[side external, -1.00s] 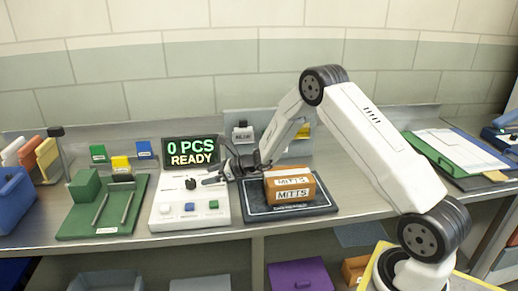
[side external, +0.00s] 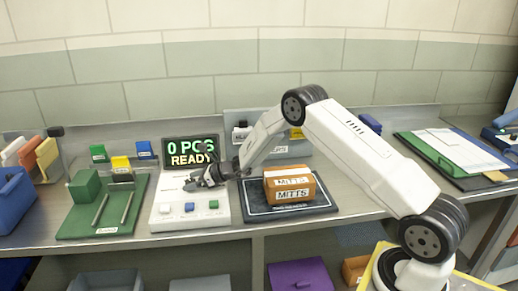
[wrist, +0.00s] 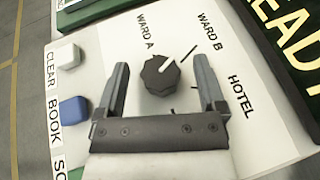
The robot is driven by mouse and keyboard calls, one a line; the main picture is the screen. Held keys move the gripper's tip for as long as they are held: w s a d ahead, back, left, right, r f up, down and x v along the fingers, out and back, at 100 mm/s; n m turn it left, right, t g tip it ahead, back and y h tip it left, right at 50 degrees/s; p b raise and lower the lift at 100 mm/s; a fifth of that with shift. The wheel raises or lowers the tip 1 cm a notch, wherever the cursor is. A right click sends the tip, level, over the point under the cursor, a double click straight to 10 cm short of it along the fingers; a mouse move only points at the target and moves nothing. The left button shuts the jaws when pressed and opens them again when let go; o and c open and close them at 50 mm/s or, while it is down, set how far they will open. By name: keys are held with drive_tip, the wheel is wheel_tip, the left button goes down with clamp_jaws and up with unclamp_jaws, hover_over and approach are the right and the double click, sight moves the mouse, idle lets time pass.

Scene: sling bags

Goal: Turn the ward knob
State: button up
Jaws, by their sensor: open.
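The ward knob (wrist: 159,75) is a dark faceted knob on the white panel (side external: 165,214). Its white pointer line slants up and to the right in the wrist view, toward a tick mark between the WARD A and WARD B labels. HOTEL is printed farther right. My gripper (wrist: 161,64) is open, with one finger on each side of the knob and a visible gap on both sides. In the side view my gripper (side external: 196,183) is low over the panel and hides the knob.
The panel has a white CLEAR button (wrist: 66,53), a blue BOOK button (wrist: 74,109) and a green button (side external: 214,204). The display (side external: 190,150) behind reads 0 PCS READY. A MITTS box (side external: 290,184) sits on a dark scale-like plate to the right; a green fixture (side external: 75,222) stands left.

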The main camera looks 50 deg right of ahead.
drive_tip(key=shift+w+a+f, duration=0.2)
drive_tip(key=shift+w+a, duration=0.05)
drive_tip(key=shift+w, duration=0.15)
clamp_jaws()
drive_tip(key=shift+n+g+y, duration=0.4)
drive_tip(key=shift+n+y, duration=0.2)
drive_tip(key=shift+n+g+y, duration=1.1)
drive_tip(key=shift+n, duration=0.2)
drive_tip(key=shift+n+g+y, duration=0.9)
drive_tip(key=shift+n+g, duration=0.5)
drive_tip(key=shift+n+g+y, duration=0.3)
drive_tip(key=shift+n+g, duration=0.2)
